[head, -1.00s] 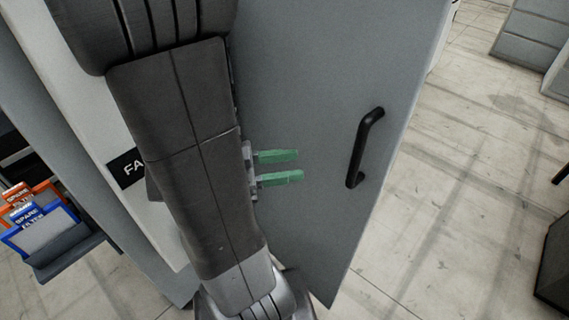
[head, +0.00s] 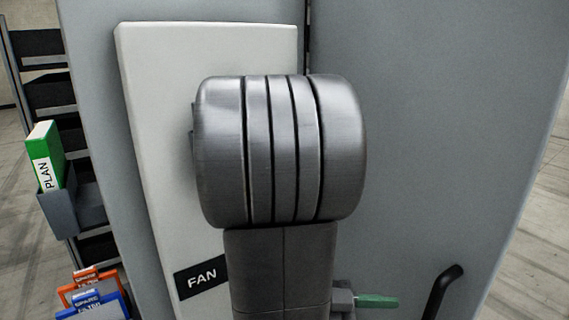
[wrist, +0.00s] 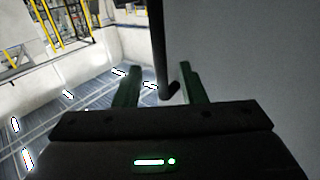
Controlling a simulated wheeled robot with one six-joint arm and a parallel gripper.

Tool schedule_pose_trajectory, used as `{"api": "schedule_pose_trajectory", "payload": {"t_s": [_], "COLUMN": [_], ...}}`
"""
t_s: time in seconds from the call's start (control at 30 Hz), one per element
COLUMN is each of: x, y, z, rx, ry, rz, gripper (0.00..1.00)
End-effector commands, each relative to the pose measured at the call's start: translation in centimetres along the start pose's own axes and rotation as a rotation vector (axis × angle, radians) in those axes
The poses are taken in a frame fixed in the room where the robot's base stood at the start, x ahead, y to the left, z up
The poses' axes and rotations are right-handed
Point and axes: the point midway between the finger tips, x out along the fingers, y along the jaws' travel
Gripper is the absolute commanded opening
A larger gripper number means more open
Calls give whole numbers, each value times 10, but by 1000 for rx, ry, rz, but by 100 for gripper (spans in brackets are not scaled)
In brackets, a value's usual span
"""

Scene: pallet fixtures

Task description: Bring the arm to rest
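My arm (head: 281,150) rises in the middle of the head view, in front of the grey cabinet. My gripper (wrist: 158,84) shows in the wrist view with its two green fingers apart. One green finger also shows low in the head view, just left of the black door handle (head: 440,292). In the wrist view the handle (wrist: 161,45) appears in the gap between the fingers. I cannot tell whether it touches them or lies beyond them. I see nothing held in the gripper.
The grey door (head: 430,120) fills the right side. A pale panel (head: 165,150) with a black FAN label (head: 202,277) is behind my arm. At the left are a green PLAN binder (head: 44,155) in a holder and orange and blue spare-filter boxes (head: 95,300). Floor shows at the right.

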Motion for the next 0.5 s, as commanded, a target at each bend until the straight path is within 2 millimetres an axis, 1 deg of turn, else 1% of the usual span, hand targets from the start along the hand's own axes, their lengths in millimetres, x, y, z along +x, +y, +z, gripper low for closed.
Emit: {"api": "schedule_pose_trajectory", "payload": {"t_s": [0.1,0.5], "x": [13,52], "y": [1,1], "z": [-1,0], "rx": [0,-2], "ry": [0,1], "rz": [5,4], "gripper": [37,37]}}
